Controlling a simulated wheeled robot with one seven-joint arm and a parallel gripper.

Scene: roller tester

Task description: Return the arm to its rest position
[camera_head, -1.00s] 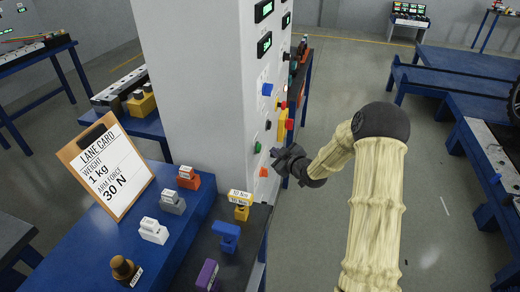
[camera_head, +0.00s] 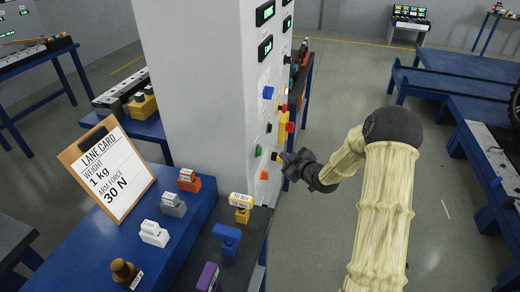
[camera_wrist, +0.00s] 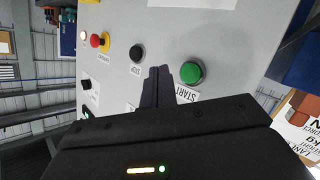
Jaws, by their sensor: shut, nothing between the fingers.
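My arm, in a pale cover with a dark elbow, reaches from the bottom right of the head view toward the grey control cabinet (camera_head: 200,90). My gripper (camera_head: 281,156) is shut and empty, close to the cabinet's button face. In the wrist view my gripper (camera_wrist: 158,72) points at the panel between a green START button (camera_wrist: 191,72) and a black STOP button (camera_wrist: 137,52). I cannot tell whether the fingertips touch the panel. A red knob on a yellow base (camera_wrist: 98,41) is further up left in the wrist view.
A blue bench (camera_head: 75,240) at the left holds a lane card (camera_head: 108,165) reading 1 kg and 30 N, plus several labelled weights. A dark shelf (camera_head: 205,250) beside it holds yellow, blue and purple blocks. Open floor (camera_head: 330,110) lies right of the cabinet, before blue platforms (camera_head: 450,75).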

